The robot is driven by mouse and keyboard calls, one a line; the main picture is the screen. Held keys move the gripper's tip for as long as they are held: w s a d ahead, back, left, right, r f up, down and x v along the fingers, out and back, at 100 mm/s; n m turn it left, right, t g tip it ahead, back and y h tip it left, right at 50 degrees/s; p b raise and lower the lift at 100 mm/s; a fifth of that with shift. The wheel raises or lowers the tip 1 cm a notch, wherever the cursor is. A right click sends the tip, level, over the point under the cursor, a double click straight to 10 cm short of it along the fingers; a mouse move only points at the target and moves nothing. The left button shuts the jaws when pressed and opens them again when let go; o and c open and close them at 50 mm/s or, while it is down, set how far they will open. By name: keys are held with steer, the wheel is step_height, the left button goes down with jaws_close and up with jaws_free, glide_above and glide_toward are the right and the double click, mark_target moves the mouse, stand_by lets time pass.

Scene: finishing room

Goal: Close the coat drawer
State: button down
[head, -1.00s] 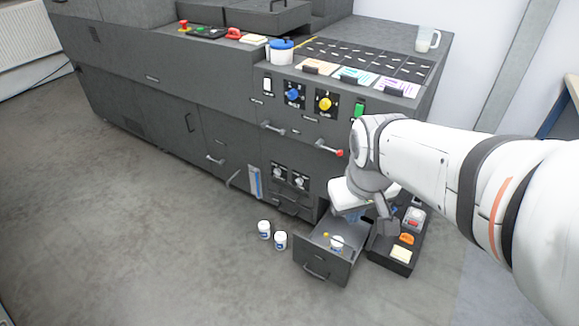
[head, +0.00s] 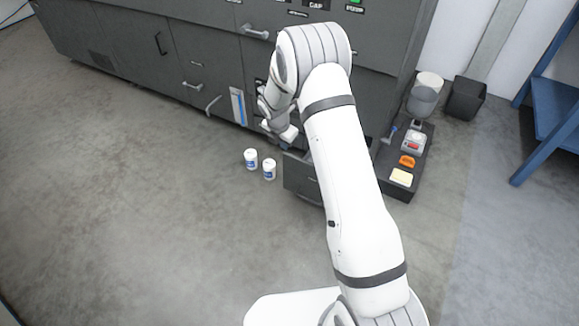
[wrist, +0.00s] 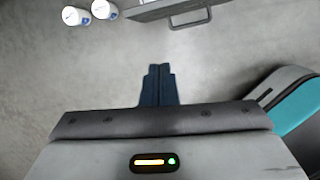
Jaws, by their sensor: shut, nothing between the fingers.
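The open drawer, taken to be the coat drawer (head: 299,180), is dark grey and low on the machine. It is pulled out, and its inside is mostly hidden behind my arm. Its grey front and bar handle also show at the top edge of the wrist view (wrist: 150,13). My gripper (wrist: 160,69) has dark blue fingers, shut with nothing between them. It is apart from the drawer front, with floor showing between them in the wrist view. In the head view my wrist is above and left of the drawer, and the fingers are mostly hidden.
Two white jars (head: 251,159) (head: 269,169) stand on the floor just left of the drawer. A black tray (head: 399,190) with small items lies on its right. A dark bin (head: 465,98) and a blue rack (head: 556,110) are farther right. Floor in front is clear.

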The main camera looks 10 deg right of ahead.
steer(key=w+d+f+n+b, duration=0.1)
steer(key=w+f+b, duration=0.2)
steer(key=f, duration=0.4)
steer(key=w+d+f+n+b, duration=0.1)
steer(key=w+d+f+b, duration=0.1)
steer(key=f, duration=0.5)
steer(key=shift+w+f+b, duration=0.4)
steer(key=shift+w, duration=0.1)
steer(key=shift+w, duration=0.1)
